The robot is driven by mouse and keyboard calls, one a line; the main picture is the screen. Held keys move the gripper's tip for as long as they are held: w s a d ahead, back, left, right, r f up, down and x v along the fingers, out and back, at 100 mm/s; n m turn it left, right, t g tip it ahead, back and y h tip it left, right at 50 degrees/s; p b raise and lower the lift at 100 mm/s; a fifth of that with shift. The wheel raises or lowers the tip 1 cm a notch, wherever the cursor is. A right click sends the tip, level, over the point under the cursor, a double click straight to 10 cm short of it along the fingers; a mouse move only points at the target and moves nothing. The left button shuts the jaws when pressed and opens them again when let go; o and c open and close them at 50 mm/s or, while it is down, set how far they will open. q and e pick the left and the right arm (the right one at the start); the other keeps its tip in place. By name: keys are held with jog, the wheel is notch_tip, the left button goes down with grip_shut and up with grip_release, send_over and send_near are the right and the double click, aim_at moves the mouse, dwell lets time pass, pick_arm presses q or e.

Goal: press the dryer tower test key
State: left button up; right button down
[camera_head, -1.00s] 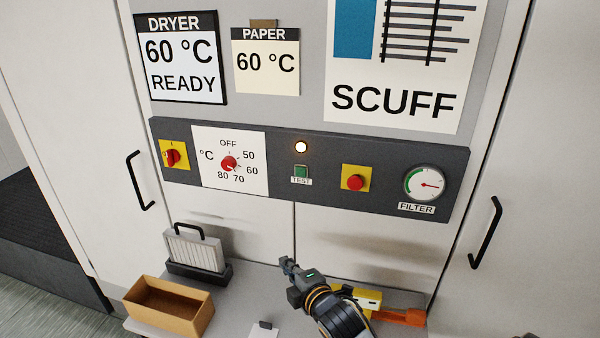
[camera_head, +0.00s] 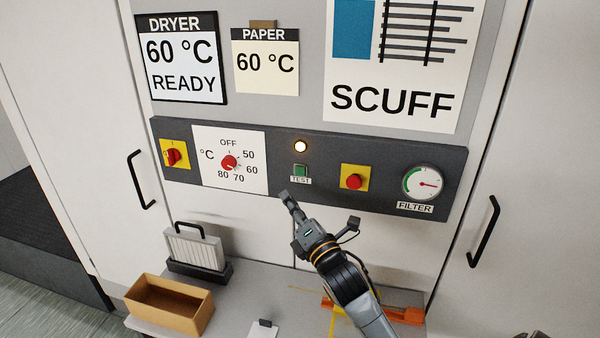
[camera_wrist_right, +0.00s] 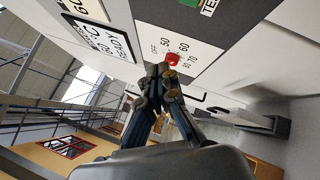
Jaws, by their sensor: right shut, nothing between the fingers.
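The green test key (camera_head: 301,171) sits on the dark control panel (camera_head: 325,190) above a "TEST" label, with a lit lamp (camera_head: 301,147) above it. My right gripper (camera_head: 286,197) is shut and empty, just below and slightly left of the key, apart from it in the picture. In the right wrist view the shut fingertips (camera_wrist_right: 162,70) show in front of the panel. The green key (camera_wrist_right: 209,2) is partly cut off at the top edge there. The left gripper is not in view.
The red temperature dial (camera_head: 229,163) and a red main switch (camera_head: 173,156) are left of the key. A red button (camera_head: 354,181) on yellow and the filter gauge (camera_head: 424,184) are right. Below, a shelf holds an open cardboard box (camera_head: 170,303) and a filter cartridge (camera_head: 194,248).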

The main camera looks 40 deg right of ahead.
aim_at(300, 171)
jog(key=w+d+b, duration=0.1)
jog(key=w+d, duration=0.4)
jog(key=d, duration=0.1)
jog(key=shift+w+d+b, duration=0.25)
jog(key=shift+w+b, duration=0.05)
jog(key=shift+b, duration=0.1)
dwell(1.2)
jog(key=shift+w+d, duration=0.25)
jog(key=shift+d, duration=0.05)
jog(key=shift+w+d, duration=0.25)
jog(key=shift+d, duration=0.1)
dwell(0.9)
jog(key=shift+s+a, duration=0.1)
jog(key=shift+a, duration=0.05)
jog(key=shift+s+a, duration=0.45)
jog(key=shift+a, duration=0.05)
